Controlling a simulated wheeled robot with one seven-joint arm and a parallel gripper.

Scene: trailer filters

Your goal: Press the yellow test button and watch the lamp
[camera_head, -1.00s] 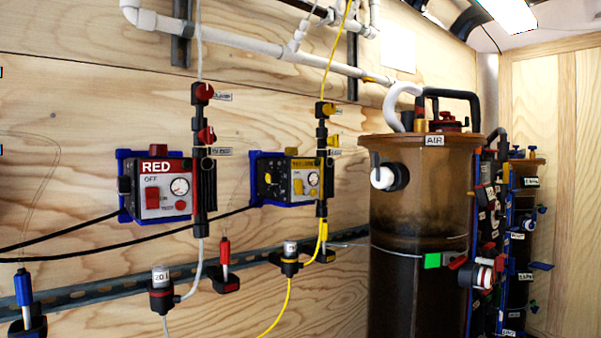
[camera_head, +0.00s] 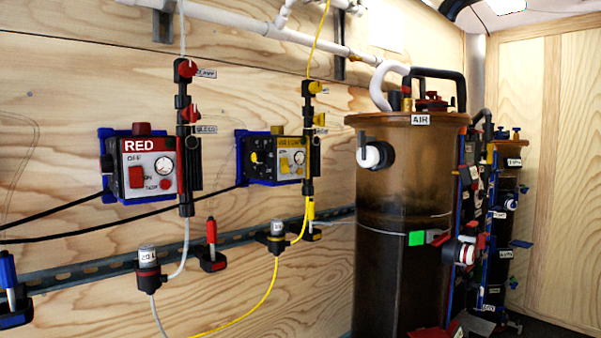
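The yellow control box (camera_head: 276,158) is mounted on the plywood wall in a blue bracket, left of the large brown tank. Its face carries a yellow rocker switch, a small gauge and small yellow controls. The yellow test button (camera_head: 299,169) seems to be the small round spot below the gauge; it is too small to tell surely. A dark panel with yellow parts is on the box's left side. I cannot make out a lamp or whether it is lit. My gripper is not in view.
A red control box (camera_head: 147,166) hangs to the left, with red valves beside it. The brown tank (camera_head: 405,200) labelled AIR stands right of the yellow box. Yellow valves (camera_head: 316,87) and a yellow hose (camera_head: 250,309) run beside the yellow box. Black cables cross the wall.

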